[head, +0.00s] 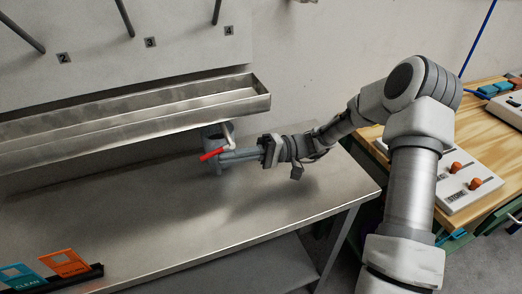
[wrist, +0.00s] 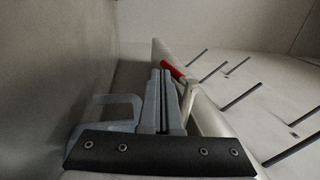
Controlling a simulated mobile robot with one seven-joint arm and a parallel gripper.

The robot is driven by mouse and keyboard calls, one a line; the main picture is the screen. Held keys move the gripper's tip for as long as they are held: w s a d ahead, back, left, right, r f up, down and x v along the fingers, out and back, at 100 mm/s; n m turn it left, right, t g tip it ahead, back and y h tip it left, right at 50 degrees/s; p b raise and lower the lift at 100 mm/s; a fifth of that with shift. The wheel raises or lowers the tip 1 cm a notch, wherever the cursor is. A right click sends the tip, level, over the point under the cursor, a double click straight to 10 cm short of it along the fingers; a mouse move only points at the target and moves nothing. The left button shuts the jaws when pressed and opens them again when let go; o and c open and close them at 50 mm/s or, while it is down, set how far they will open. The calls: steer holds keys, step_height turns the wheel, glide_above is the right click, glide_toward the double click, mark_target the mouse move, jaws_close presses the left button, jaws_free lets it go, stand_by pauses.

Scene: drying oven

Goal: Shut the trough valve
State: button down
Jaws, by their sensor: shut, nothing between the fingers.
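The long metal trough (head: 130,115) runs along the wall above the steel bench. Its valve (head: 229,134) is under the right end and has a red-ended lever (head: 212,154). The lever points left and slightly down in the head view. My gripper (head: 224,158) is shut and empty, its fingertips close beside the red lever. In the wrist view the fingers (wrist: 161,75) are together, with the red lever (wrist: 174,69) just to their right. I cannot tell whether they touch it.
A grey-blue vessel (head: 212,134) is below the trough end, partly hidden. Several dark pegs (head: 125,18) stick out of the wall above. Orange and blue signs (head: 62,263) stand at the bench's front left. A wooden table (head: 478,153) with a control box is at right. The bench middle is clear.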

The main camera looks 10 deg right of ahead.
steer(key=v, duration=1.6)
steer(key=shift+w+d+f, duration=0.1)
steer(key=shift+d, duration=0.05)
